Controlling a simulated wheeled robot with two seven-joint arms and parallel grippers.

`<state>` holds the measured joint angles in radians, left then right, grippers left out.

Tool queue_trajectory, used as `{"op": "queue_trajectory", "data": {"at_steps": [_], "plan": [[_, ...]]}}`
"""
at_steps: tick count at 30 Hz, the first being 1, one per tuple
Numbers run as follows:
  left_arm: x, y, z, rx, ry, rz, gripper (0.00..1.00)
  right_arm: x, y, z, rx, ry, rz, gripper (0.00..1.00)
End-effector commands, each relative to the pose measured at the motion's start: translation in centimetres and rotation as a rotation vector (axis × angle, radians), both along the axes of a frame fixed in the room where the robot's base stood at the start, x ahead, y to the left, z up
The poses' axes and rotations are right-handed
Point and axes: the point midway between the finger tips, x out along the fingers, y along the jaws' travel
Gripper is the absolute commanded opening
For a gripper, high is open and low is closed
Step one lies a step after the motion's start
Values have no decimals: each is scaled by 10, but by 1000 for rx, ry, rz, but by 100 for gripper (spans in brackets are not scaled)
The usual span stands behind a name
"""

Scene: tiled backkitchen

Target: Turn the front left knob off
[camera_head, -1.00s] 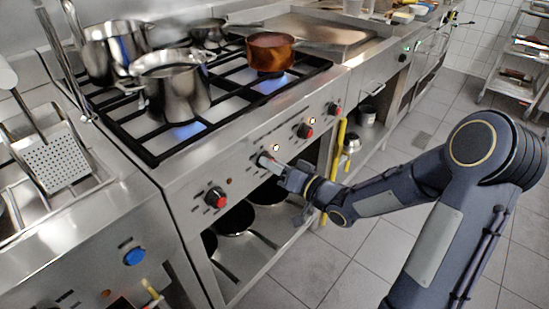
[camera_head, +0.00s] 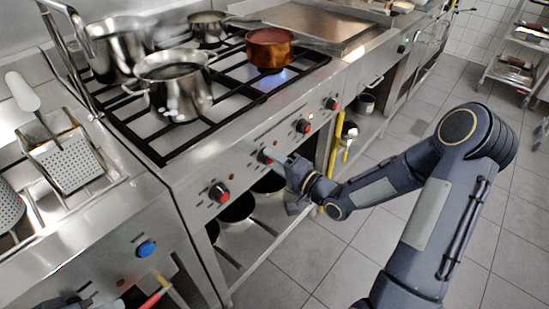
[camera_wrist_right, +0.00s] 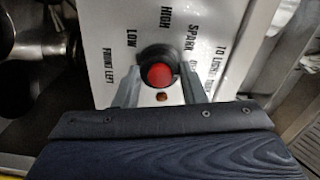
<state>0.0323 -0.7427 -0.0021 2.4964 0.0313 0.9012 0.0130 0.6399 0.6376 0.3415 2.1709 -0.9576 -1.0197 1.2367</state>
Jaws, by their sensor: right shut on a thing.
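The front left knob (camera_wrist_right: 160,76) is red on a black base. In the head view the gripper partly hides the knob (camera_head: 264,156). A steel pot (camera_head: 178,92) stands on the near burner, with no flame visible under it. Dark parts at the bottom left edge may be my left gripper (camera_head: 75,302), too cut off to read.
Other red knobs (camera_head: 219,192) (camera_head: 303,126) line the stove front. A copper pan (camera_head: 270,48) stands over a blue flame (camera_head: 276,74). More steel pots (camera_head: 118,50) stand behind. A lower shelf holds dark pans (camera_head: 237,207). The tiled floor (camera_head: 330,250) in front is free.

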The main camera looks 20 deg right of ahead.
Motion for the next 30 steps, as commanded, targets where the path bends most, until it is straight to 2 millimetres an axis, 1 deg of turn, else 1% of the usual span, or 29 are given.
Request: {"op": "queue_trajectory", "data": {"at_steps": [15,16,21,30], "plan": [[0,0,1,0,0,0,36,0,-1,-1,18,11,-1,15],[0,0,1,0,0,0,36,0,-1,-1,18,11,-1,39],[0,0,1,0,0,0,36,0,0,0,17,11,-1,59],[0,0,2,0,0,0,36,-2,-2,0,16,10,-1,59]]}}
